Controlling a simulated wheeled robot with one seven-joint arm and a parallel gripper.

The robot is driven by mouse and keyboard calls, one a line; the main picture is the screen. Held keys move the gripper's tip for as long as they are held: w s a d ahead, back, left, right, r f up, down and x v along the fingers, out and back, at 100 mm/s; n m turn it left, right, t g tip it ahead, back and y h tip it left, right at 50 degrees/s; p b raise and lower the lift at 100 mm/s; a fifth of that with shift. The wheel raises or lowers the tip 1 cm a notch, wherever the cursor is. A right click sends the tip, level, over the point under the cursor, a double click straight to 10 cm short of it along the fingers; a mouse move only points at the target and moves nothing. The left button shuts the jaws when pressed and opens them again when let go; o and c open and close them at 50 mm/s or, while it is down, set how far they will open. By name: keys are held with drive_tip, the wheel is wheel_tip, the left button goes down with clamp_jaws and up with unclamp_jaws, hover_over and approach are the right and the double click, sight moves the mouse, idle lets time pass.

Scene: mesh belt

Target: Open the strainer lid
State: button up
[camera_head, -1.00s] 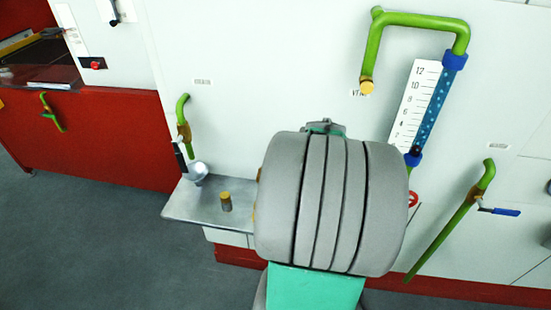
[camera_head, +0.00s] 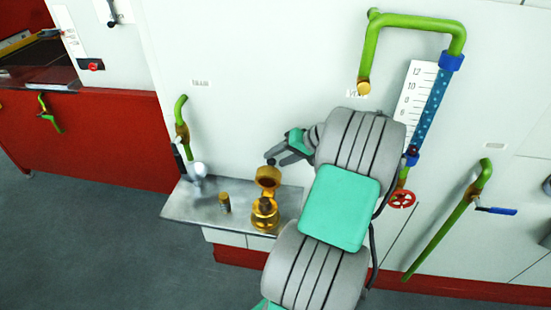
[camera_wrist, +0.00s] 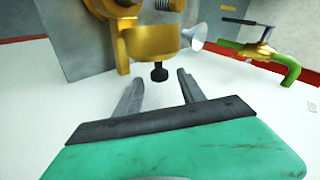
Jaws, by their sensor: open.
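The brass strainer (camera_head: 264,212) stands on the metal shelf. Its round lid (camera_head: 268,178) appears raised on edge above the body, with a hollow side facing the head camera. In the wrist view the brass lid (camera_wrist: 150,43) lies just ahead of my gripper, with a black knob (camera_wrist: 159,73) on its near side. My gripper (camera_head: 274,160) is open, just behind and above the lid in the head view. In the wrist view the fingers of my gripper (camera_wrist: 160,76) lie either side of the knob, with gaps showing on both sides.
A brass plug (camera_head: 225,202) and a pale funnel-like part (camera_head: 199,170) are on the metal shelf (camera_head: 190,210) left of the strainer. A green pipe with a valve (camera_head: 181,125) rises behind them. A gauge tube (camera_head: 428,110) and red handwheel (camera_head: 402,199) are at right.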

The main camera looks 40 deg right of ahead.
drive_tip(key=shift+x, duration=0.8)
drive_tip(key=shift+c, duration=0.2)
clamp_jaws()
drive_tip(key=shift+f, duration=0.1)
idle(0.5)
